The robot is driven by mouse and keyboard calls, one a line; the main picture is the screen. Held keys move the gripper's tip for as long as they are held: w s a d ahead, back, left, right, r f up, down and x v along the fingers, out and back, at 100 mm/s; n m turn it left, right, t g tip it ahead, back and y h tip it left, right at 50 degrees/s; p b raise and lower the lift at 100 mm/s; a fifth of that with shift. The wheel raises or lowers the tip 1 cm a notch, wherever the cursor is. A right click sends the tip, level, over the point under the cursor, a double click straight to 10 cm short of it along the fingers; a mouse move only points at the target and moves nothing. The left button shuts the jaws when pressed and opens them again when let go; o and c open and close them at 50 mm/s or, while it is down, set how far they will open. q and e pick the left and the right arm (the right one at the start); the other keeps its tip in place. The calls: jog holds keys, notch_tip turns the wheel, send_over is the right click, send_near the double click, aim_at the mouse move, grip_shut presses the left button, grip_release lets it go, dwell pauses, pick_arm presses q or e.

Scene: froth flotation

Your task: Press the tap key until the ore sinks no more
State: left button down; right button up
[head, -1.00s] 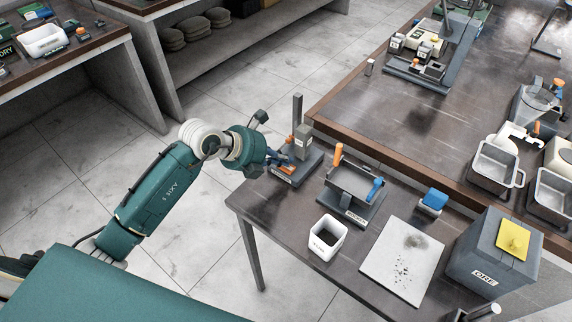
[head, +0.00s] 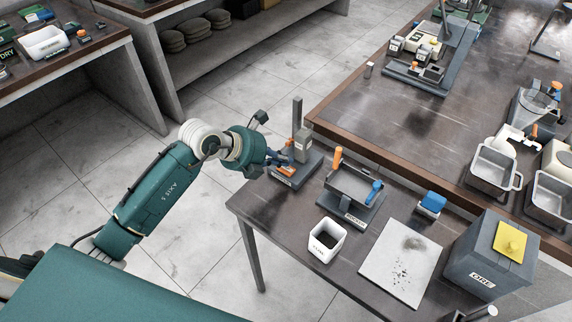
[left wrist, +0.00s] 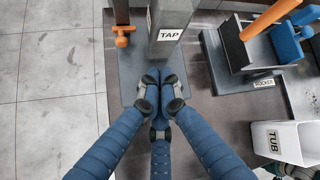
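The tap stand (head: 303,148) is at the near table's far left corner, with a grey post and block on a dark base. In the left wrist view its block (left wrist: 168,30) bears a TAP label, and an orange knob (left wrist: 122,36) shows on the left. My left gripper (left wrist: 160,82) has its blue fingertips together, over the base just in front of the block. The tap key is not clearly seen under the fingers, and I cannot tell contact. In the head view the gripper (head: 278,158) is beside the stand. Dark ore grains (head: 402,272) lie on a pale sheet. My right gripper is out of view.
The rocker (head: 351,191), with an orange and a blue handle, stands right of the tap stand. A white tub (head: 326,240) with dark contents is in front of it. A blue block (head: 432,202) and a grey ORE box (head: 470,276) with a yellow top stand farther right.

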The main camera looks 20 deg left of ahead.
aim_at(284, 168)
pick_arm(q)
jog(key=shift+r, duration=0.3)
notch_tip(284, 168, up, 5)
jog(key=p, duration=0.4)
dwell(0.5)
dwell(0.4)
